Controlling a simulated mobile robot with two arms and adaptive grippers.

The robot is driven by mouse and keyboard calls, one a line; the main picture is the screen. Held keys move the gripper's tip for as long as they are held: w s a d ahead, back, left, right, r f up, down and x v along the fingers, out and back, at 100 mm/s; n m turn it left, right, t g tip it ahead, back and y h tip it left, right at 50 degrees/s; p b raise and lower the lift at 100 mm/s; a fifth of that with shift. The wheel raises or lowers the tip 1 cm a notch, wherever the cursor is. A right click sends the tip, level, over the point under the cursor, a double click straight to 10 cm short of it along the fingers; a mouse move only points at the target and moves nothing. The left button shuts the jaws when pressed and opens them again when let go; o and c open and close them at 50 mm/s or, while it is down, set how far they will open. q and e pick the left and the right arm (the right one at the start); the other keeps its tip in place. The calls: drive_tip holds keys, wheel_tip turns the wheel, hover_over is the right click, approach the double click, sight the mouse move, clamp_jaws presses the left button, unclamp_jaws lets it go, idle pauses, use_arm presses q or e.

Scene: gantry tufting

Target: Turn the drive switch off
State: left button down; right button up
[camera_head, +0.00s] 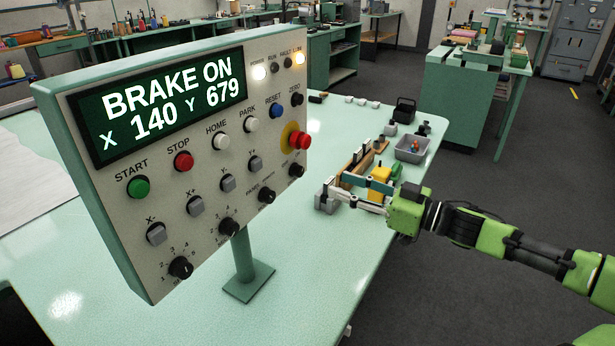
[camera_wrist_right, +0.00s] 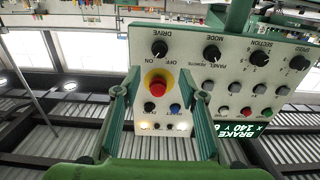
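The drive switch is a black rotary knob (camera_head: 297,170) at the lower right of the control panel, under the red emergency stop. In the right wrist view the panel appears upside down, and the drive switch (camera_wrist_right: 159,47) has DRIVE, ON and OFF lettering around it. Which way its pointer faces is too small to tell. My right gripper (camera_head: 335,188) is just right of the panel, its fingers pointing towards it. In the wrist view the right gripper (camera_wrist_right: 163,96) has its fingers wide apart, with nothing between them gripped. My left gripper is out of view.
The red emergency stop (camera_head: 300,140) on its yellow ring sits just above the switch. The display (camera_head: 160,105) reads BRAKE ON, X 140 Y 679. Two lamps are lit at the panel's top. A grey bin (camera_head: 412,149) and small items stand on the pale green table (camera_head: 330,255).

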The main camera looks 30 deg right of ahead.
sight(302, 171)
drive_tip(key=shift+r+x, duration=0.2)
drive_tip(key=shift+x, duration=4.1)
drive_tip(key=shift+p+x, duration=0.45)
drive_tip(key=shift+x, duration=0.45)
drive_tip(key=shift+f, duration=0.15)
clamp_jaws()
